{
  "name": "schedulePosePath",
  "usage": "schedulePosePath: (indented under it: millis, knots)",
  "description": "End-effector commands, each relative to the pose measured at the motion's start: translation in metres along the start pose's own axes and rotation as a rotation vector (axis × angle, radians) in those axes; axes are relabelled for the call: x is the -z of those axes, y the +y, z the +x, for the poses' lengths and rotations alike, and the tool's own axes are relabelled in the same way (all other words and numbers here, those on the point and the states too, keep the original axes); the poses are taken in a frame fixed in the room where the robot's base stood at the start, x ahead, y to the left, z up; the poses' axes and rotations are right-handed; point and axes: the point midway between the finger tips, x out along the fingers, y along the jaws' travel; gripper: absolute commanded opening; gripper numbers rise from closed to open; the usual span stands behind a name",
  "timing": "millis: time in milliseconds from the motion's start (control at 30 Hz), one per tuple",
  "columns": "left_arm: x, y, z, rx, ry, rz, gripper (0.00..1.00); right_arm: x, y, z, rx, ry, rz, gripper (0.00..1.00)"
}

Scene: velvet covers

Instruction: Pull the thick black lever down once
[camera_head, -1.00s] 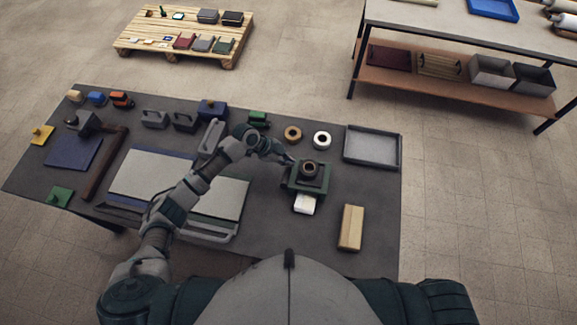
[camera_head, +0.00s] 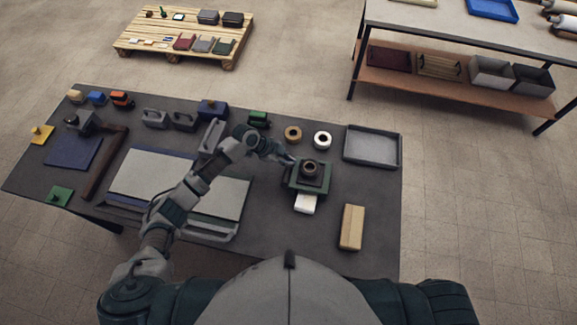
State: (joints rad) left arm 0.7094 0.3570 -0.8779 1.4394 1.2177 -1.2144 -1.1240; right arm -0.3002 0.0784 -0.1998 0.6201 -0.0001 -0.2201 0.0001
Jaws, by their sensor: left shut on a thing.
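A small dark green press (camera_head: 308,178) with a black upper block and a round brown ring on top stands on the dark table, right of the middle. A white sheet (camera_head: 305,204) sticks out at its front. My left gripper (camera_head: 287,160) reaches in from the left and is shut at the press's back left corner. The thick black lever is too small and too covered by the gripper to make out clearly; the jaws appear to be on it. My right gripper is not in view.
A grey tray (camera_head: 371,147) stands right of the press, two tape rolls (camera_head: 322,140) behind it and a tan block (camera_head: 351,227) in front. Grey boards (camera_head: 150,173) lie under my left arm. Several small tools line the table's back left.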

Motion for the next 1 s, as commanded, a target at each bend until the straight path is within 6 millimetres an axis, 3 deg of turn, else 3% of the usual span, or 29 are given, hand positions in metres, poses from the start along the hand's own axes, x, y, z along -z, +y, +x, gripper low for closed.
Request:
schedulePosePath:
  millis: [33, 1000]
  knots:
    - [-0.020, 0.021, 0.018, -0.052, -0.036, -0.020, 0.00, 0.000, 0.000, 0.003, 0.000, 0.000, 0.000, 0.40]
    - [-0.017, 0.012, 0.007, -0.050, -0.036, -0.022, 0.00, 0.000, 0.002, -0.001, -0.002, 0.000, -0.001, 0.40]
